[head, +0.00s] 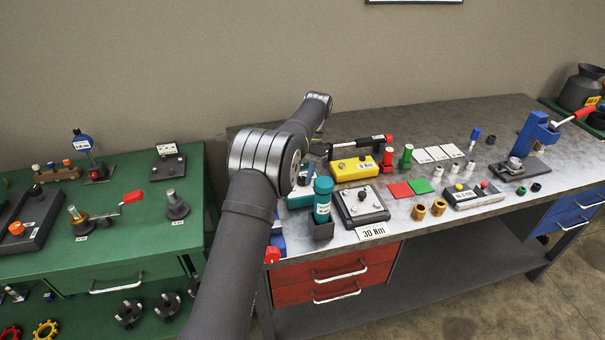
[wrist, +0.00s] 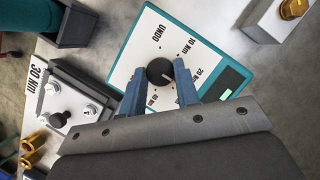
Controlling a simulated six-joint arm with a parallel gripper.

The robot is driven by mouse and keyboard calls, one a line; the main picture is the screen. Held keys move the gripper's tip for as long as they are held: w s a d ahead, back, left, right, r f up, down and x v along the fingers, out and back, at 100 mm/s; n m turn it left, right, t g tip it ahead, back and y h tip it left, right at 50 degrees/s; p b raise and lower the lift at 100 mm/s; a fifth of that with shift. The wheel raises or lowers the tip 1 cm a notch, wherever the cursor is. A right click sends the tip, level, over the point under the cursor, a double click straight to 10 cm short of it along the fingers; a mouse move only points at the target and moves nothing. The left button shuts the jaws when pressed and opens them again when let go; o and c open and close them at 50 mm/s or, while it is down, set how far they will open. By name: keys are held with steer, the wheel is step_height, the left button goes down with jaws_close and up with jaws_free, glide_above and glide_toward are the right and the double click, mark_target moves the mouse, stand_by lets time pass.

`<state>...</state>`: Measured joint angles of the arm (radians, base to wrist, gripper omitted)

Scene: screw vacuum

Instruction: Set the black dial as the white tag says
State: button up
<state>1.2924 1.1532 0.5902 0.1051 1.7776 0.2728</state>
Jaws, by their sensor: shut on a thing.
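The black dial (wrist: 160,70) sits on the white face of a teal box (wrist: 122,75) in the wrist view. Its face reads UNDO, 10 Nm, 20 Nm and 40 Nm; one stretch of the scale is hidden by a finger. A small pale mark shows on the dial; I cannot tell its exact setting. My gripper (wrist: 159,73) has its blue fingers on either side of the dial and is shut on it. The white tag (head: 373,232) reads 30 Nm, at the bench's front edge; it also shows in the wrist view (wrist: 38,78). In the head view my arm hides the dial.
A grey box with a black knob (head: 362,205) stands behind the tag. A teal bottle (head: 322,199) stands in a dark holder beside it. A yellow box (head: 353,168) lies further back. Brass sleeves (head: 419,211) stand to the right. A green bench (head: 130,250) is at left.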

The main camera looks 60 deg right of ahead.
steer(key=m+t, duration=0.1)
steer(key=m, duration=0.3)
steer(key=shift+s+m+t+h, duration=0.1)
steer(key=shift+m+t+h, duration=0.2)
steer(key=shift+t, duration=0.1)
stand_by(0.4)
steer(key=o, duration=1)
steer(key=v, duration=1.2)
steer(key=shift+s, duration=0.1)
steer(key=shift+a+f, duration=0.1)
